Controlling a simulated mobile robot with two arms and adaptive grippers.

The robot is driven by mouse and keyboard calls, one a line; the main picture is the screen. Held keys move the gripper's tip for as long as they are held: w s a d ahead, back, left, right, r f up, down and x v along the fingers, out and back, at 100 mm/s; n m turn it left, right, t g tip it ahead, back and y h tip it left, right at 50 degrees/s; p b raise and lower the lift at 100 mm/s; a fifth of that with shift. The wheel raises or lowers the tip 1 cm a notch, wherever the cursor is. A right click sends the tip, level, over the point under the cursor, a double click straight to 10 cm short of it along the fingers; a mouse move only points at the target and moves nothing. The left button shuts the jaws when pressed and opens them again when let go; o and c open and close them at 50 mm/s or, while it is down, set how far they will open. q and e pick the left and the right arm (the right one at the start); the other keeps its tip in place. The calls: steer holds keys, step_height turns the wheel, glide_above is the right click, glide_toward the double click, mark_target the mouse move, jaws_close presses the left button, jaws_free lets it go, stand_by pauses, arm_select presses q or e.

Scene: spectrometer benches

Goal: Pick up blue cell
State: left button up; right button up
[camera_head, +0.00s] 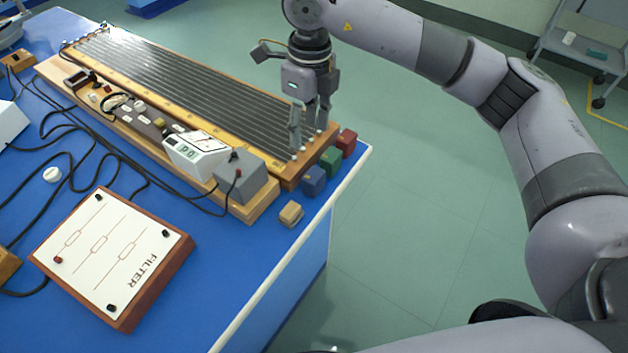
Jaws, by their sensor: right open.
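The blue cell (313,181) is a small blue block on the blue bench top near its right edge. It sits in a row with a green block (331,160) and a red block (346,142) behind it and a tan block (291,212) in front. My right gripper (309,138) points down over the near right end of the long wire board, behind and above the blue cell. Its fingers are apart with nothing between them. My left gripper does not show.
The long board with parallel wires (190,85) lies just left of the blocks. A grey box (240,180) and a white meter (195,155) stand along its front. A FILTER panel (115,250) and black cables lie at left.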

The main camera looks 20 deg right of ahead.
mark_target(314, 175)
steer(key=shift+h, duration=0.3)
steer(key=f, duration=0.3)
steer(key=d+f+p, duration=0.1)
steer(key=f, duration=0.3)
steer(key=f+p, duration=0.1)
steer(key=f, duration=0.3)
steer(key=shift+w+d+f, duration=0.15)
steer(key=shift+w+f, duration=0.05)
step_height(314, 175, down, 5)
steer(key=shift+r+p, duration=0.15)
steer(key=shift+p, duration=0.95)
steer(key=shift+f, duration=0.4)
steer(key=shift+c, duration=0.2)
steer(key=c, duration=0.8)
steer(key=shift+c, duration=0.3)
steer(key=shift+r, duration=0.1)
